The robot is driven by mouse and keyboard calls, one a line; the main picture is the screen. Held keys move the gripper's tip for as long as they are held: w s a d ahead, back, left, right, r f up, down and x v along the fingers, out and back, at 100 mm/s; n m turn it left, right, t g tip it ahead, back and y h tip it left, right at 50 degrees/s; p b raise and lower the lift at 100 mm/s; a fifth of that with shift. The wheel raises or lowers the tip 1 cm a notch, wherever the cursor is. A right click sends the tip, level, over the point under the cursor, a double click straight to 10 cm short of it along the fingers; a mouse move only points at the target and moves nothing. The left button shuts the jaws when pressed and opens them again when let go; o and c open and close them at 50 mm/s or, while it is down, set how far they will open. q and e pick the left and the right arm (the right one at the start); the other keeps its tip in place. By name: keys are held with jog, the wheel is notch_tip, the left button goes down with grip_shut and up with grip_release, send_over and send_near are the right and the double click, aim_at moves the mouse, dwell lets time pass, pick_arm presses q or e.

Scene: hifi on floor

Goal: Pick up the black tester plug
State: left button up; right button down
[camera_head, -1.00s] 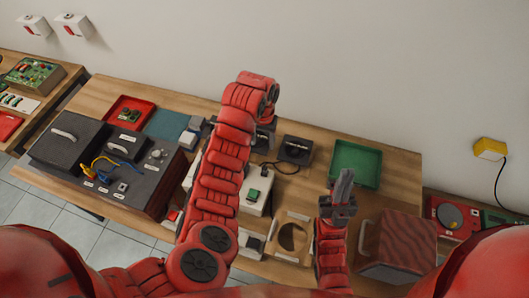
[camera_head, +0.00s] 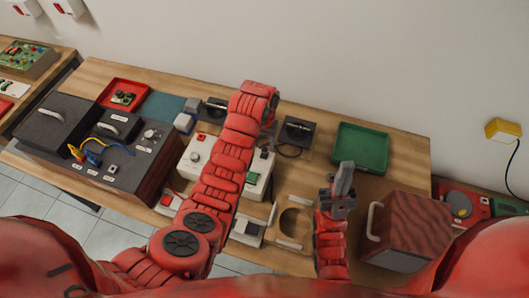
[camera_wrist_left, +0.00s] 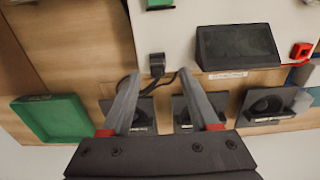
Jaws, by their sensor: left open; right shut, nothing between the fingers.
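The black tester plug (camera_wrist_left: 157,64) shows in the left wrist view at the edge of the white tester box (camera_wrist_left: 185,35), with a black cable curving away from it. My left gripper (camera_wrist_left: 160,74) is open; its two fingers lie either side of the plug in that picture, with nothing gripped. I cannot tell the height gap. In the head view my left wrist (camera_head: 258,100) covers its own fingers, and the plug cannot be made out clearly. My right gripper (camera_head: 343,180) is shut and empty, over the table's right part.
Black socket holders (camera_head: 297,132) line the back of the table, one with a cable. A green tray (camera_head: 360,155) is behind my right gripper. A wooden box with a handle (camera_head: 410,228) stands right; a dark case (camera_head: 55,122) and red tray (camera_head: 122,83) are left.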

aim_at(265, 149)
pick_arm(q)
jog(key=f+p, duration=0.2)
jog(key=f, duration=0.1)
jog(key=shift+d+f, duration=0.15)
jog(key=shift+d, duration=0.05)
jog(key=shift+f, duration=0.4)
grip_shut()
